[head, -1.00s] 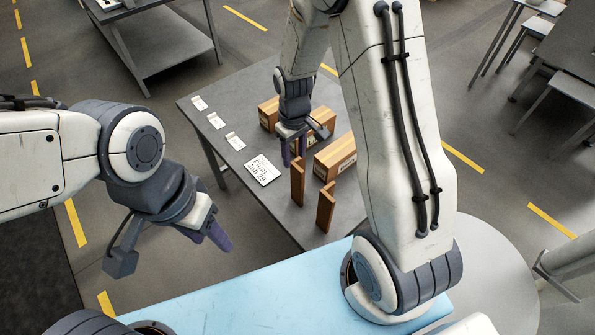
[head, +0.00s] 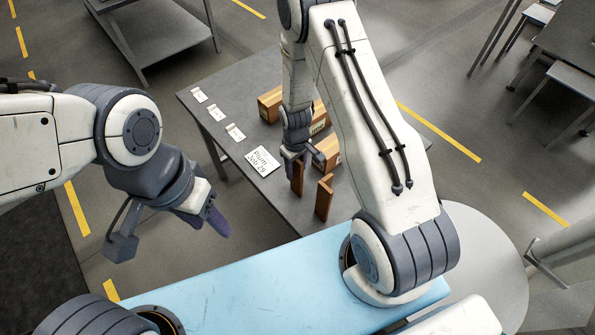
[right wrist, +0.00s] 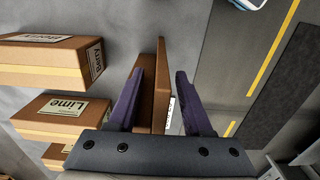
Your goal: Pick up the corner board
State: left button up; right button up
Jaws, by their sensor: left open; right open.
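Two brown upright corner boards stand on the grey table; in the head view one board (head: 297,180) is just below my right gripper and the other board (head: 324,198) is to its right, nearer me. My right gripper (head: 302,158) is open, low over the first board. My left gripper (head: 216,221) is open and empty, left of the table's front edge.
Cartons stand behind the boards, one (head: 270,104) at the back; a "Lime" carton (right wrist: 62,116) shows in the wrist view. A "Plum" card (head: 263,160) and several small cards (head: 216,113) lie along the table's left side. A light blue surface (head: 270,285) is in front.

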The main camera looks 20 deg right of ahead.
grip_shut()
dwell(0.3)
